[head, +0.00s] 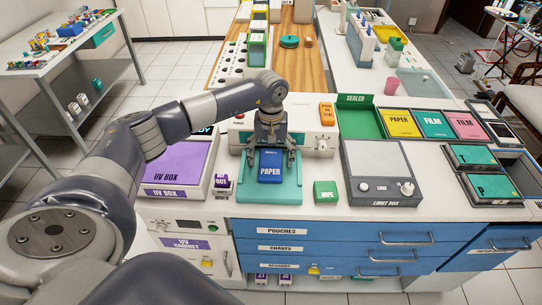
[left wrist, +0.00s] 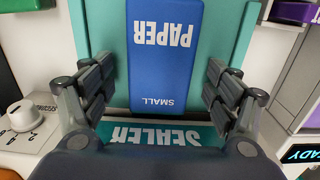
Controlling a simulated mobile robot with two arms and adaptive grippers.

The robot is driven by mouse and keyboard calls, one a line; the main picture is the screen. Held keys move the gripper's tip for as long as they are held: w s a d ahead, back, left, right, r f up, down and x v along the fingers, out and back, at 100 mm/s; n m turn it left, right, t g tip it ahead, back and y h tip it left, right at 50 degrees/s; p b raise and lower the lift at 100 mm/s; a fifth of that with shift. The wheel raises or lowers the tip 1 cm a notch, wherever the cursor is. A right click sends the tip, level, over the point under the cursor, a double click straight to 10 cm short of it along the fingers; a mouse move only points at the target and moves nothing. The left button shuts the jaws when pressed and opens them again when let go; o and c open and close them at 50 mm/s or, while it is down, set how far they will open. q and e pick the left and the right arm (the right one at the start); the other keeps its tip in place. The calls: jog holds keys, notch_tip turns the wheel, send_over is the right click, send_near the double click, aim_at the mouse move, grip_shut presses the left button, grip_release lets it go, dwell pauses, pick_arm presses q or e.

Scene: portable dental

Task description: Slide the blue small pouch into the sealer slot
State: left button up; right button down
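The blue small pouch (head: 270,170), marked PAPER, lies on the teal tray (head: 283,192) at the front of the sealer (head: 310,138). In the left wrist view the pouch (left wrist: 165,75) reads PAPER SMALL, and its SMALL end points toward the teal SEALER label (left wrist: 160,133). My left gripper (head: 271,152) points down over the sealer end of the pouch. Its two fingers are spread, one on each side of the pouch, with gaps visible in the left wrist view (left wrist: 160,78). The slot itself is hidden by the gripper. My right gripper is not in view.
A UV box (head: 178,165) stands left of the sealer. A green WIPS box (head: 326,192) and a light box (head: 375,165) stand to the right. An open green SEALED tray (head: 358,117) is behind the light box. A lit display (left wrist: 303,153) shows beside the sealer.

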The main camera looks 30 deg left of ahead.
pick_arm(q)
notch_tip(320, 180, up, 12)
dwell(0.6)
